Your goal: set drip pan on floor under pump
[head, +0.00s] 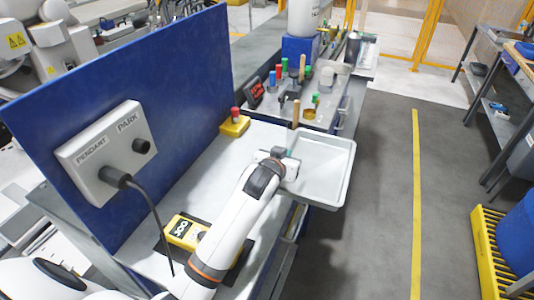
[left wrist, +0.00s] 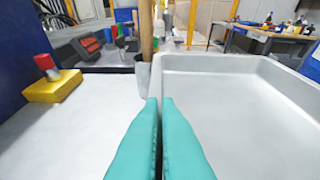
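The drip pan (head: 325,158) is a shallow, light grey rectangular tray, empty, beyond the right edge of the white bench top in the head view. In the left wrist view the pan (left wrist: 245,112) fills the right side. My left gripper (head: 289,154) is at its left rim. Its teal fingers (left wrist: 160,135) are close together with the pan's near wall between them. The pan looks roughly level, above the grey floor (head: 380,225). Whether it touches the bench edge I cannot tell. I cannot clearly make out a pump. My right gripper is not in view.
A blue panel with a grey pendant box (head: 105,150) stands left of the arm. A yellow emergency-stop box (head: 235,125) and yellow device (head: 183,232) are on the bench. A tool bench (head: 330,90) is behind. Floor is free around the yellow line (head: 415,190); a yellow pallet (head: 487,250) is right.

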